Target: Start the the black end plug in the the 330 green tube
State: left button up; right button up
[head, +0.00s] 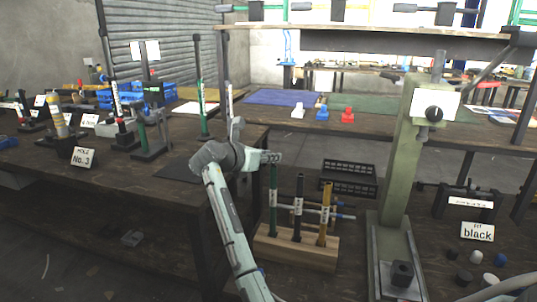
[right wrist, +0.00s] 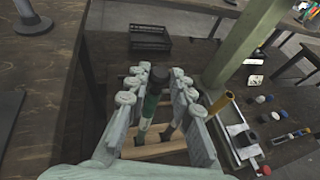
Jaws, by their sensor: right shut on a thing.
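The 330 green tube (head: 272,198) stands upright in the wooden rack (head: 297,250), left of a black tube (head: 298,205) and a yellow tube (head: 325,212). My right gripper (head: 272,157) is at the green tube's top. In the right wrist view, the black end plug (right wrist: 159,74) sits between the fingertips of my right gripper (right wrist: 157,77), which is shut on it. The green tube (right wrist: 150,103) runs down directly below the plug. I cannot tell how far the plug is in the tube's mouth. My left gripper is not in view.
The green press column (head: 400,165) stands right of the rack. Loose black, white and blue caps (head: 490,278) lie beside the "black" sign (head: 477,231). A black basket (head: 348,178) is behind the rack. The dark workbench (head: 180,170) is at the left.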

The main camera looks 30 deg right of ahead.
jog(key=shift+f, duration=0.65)
jog(key=o, duration=0.8)
jog(key=shift+o, duration=0.2)
jog(key=v, duration=1.2)
jog(key=shift+s+f, duration=0.1)
